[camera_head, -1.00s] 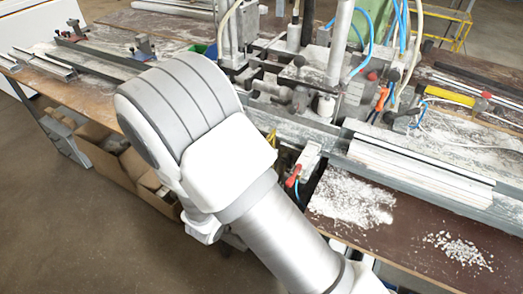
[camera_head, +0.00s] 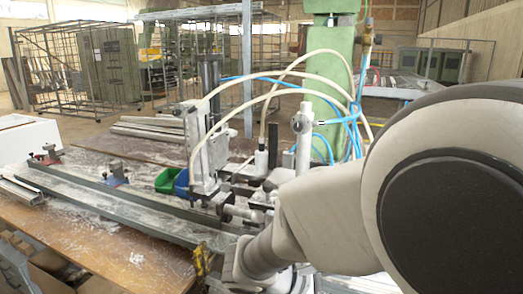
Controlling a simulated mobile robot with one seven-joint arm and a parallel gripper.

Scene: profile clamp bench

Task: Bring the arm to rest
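My arm fills the right side of the head view, with a large pale joint with a dark round cap close to the camera. A narrower link runs from it down to the left, over the front of the clamp bench (camera_head: 150,262). My gripper's fingers cannot be made out. The clamp machine (camera_head: 207,150) stands upright behind the arm, and its right part is hidden by my arm.
A long metal rail (camera_head: 110,205) lies along the bench at left. Green and blue bins (camera_head: 168,181) sit beside the clamp machine. Blue and white hoses (camera_head: 330,110) hang at the centre. A wire cage (camera_head: 75,65) and a green column (camera_head: 332,60) stand behind.

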